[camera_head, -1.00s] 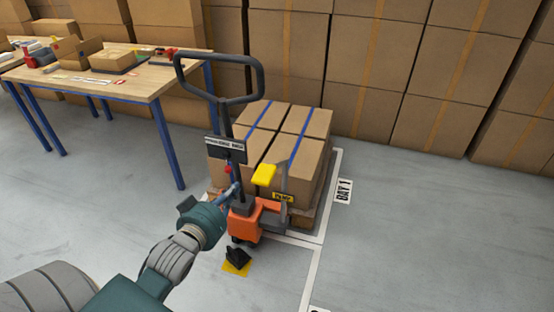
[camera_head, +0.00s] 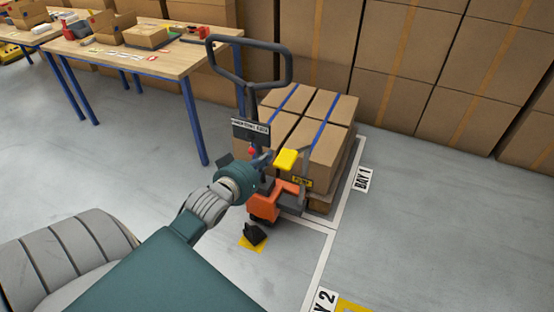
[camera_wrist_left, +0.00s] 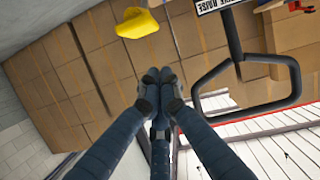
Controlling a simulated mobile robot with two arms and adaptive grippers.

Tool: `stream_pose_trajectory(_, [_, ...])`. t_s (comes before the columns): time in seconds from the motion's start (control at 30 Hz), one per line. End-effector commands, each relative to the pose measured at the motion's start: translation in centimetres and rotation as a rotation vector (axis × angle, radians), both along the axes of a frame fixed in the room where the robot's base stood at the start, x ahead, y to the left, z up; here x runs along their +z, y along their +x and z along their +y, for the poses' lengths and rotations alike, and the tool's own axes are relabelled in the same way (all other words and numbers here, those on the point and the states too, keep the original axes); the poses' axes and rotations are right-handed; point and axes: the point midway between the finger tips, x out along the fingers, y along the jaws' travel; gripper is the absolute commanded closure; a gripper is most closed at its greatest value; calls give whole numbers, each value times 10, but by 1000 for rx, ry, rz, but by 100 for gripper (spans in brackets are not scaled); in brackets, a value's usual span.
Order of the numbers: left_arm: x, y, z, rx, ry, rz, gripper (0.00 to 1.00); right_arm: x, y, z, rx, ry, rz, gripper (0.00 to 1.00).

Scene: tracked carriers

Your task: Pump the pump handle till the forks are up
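The forks are hidden beneath the loaded pallet (camera_head: 322,207). My right gripper is out of view.
The truck's dark tow handle loop (camera_head: 250,86) rises behind my left gripper. Boxes (camera_head: 318,125) with blue straps sit on the pallet. A workbench (camera_head: 150,60) stands left; floor to the right is clear.

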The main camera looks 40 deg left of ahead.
Motion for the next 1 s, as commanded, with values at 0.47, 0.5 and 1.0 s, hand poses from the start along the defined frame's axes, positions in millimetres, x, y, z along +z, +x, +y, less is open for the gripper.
stream_pose_trajectory(0.47, [-46,60,6,1,-1,3,100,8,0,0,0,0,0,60])
stream_pose_trajectory(0.5, [-49,60,5,1,-1,2,100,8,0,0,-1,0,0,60])
stream_pose_trajectory(1.0, [-59,60,3,0,0,0,100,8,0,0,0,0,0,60])
